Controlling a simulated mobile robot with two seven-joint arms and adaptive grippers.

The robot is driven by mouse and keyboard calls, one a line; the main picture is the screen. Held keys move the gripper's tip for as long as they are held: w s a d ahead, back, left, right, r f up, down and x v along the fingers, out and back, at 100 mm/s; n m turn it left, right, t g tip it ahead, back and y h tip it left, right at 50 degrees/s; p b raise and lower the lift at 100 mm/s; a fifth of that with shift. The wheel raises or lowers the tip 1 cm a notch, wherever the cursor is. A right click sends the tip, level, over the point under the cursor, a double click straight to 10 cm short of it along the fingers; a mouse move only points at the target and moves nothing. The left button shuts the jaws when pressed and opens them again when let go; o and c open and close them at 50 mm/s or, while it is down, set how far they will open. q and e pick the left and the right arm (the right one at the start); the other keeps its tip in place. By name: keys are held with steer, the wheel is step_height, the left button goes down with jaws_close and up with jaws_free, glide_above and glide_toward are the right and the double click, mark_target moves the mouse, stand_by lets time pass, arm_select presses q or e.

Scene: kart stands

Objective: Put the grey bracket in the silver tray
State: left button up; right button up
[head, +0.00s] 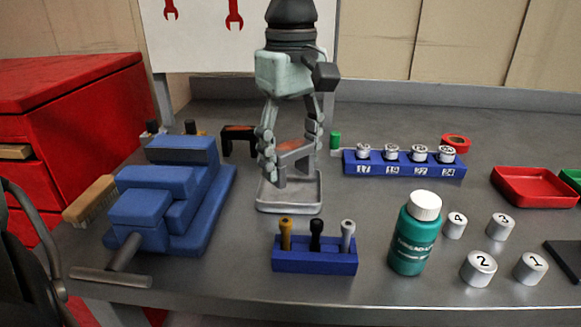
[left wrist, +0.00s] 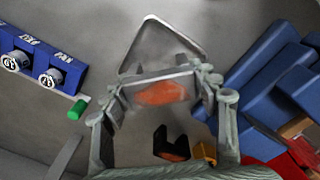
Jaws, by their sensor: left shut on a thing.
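My left gripper (head: 289,150) reaches down in the middle of the head view, shut on the grey bracket (head: 294,157). The bracket has an orange face, seen in the left wrist view (left wrist: 160,93) between the two fingers (left wrist: 162,88). The silver tray (head: 290,206) is a shallow square tray on the bench directly below the bracket; it also shows beyond the bracket in the left wrist view (left wrist: 146,27). The bracket looks to be just above the tray or inside its outline; whether it touches the tray floor I cannot tell. My right gripper is not in view.
A blue vise (head: 165,205) stands left, a dark bracket (head: 228,146) behind. A blue tool holder (head: 314,262) and green bottle (head: 411,240) are in front. A blue socket rack (head: 404,168), numbered silver caps (head: 479,268) and red tray (head: 533,190) are right.

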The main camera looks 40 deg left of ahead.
arm_select(q)
step_height(320, 180, down, 2)
steer(key=shift+f, duration=0.4)
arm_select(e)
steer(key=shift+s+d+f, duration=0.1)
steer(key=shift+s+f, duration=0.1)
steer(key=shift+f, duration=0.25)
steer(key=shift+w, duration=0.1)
